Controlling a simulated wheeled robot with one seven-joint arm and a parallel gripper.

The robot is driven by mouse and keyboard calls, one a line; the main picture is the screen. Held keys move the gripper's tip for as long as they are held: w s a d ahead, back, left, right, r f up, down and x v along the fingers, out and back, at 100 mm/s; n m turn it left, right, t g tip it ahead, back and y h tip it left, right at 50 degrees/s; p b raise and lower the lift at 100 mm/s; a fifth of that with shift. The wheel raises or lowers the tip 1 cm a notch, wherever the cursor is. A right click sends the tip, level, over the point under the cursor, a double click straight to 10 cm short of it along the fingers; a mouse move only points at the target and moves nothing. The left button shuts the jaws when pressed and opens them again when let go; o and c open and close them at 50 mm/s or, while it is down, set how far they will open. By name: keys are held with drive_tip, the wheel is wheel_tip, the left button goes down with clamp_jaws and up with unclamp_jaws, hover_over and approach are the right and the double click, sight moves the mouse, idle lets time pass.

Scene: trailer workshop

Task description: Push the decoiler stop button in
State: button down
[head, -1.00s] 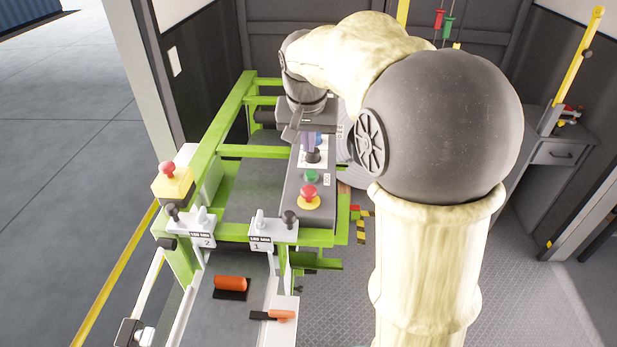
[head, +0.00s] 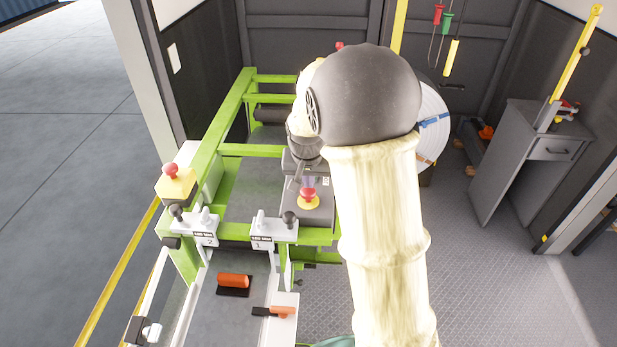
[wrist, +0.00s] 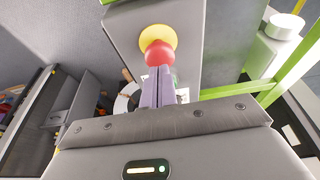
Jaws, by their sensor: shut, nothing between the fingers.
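A red mushroom button (head: 308,193) on a yellow collar sits on top of a grey control box (head: 318,214). In the wrist view the red button (wrist: 160,54) and its yellow collar (wrist: 158,35) are just beyond my fingertips. My gripper (wrist: 159,70) is shut and empty, its pale purple fingers side by side. The fingertips overlap the near edge of the red cap in that view; I cannot tell whether they touch it. In the head view my gripper (head: 308,183) is at the button's far side. No readable label shows which button is the decoiler's.
Another red button (head: 171,169) stands on a yellow box at the left. A third red knob (head: 339,46) shows at the back. A white coil (head: 432,125) is partly behind my arm.

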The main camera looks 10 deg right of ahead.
sight(309, 193)
drive_tip(key=shift+f, duration=0.45)
drive_tip(key=shift+f+b, duration=0.7)
drive_tip(key=shift+f, duration=0.15)
drive_tip(key=shift+s+f, duration=0.4)
drive_tip(key=r+p, duration=0.2)
drive_tip(key=r, duration=0.1)
drive_tip(key=r+p, duration=0.1)
drive_tip(key=r, duration=0.1)
drive_tip(key=shift+w+r, duration=0.15)
drive_tip(key=shift+w, duration=0.1)
drive_tip(key=shift+s+a+r+b, duration=0.1)
drive_tip(key=shift+r+b, duration=0.2)
drive_tip(key=shift+b, duration=0.15)
drive_tip(key=b+v, duration=0.2)
drive_tip(key=v, duration=0.7)
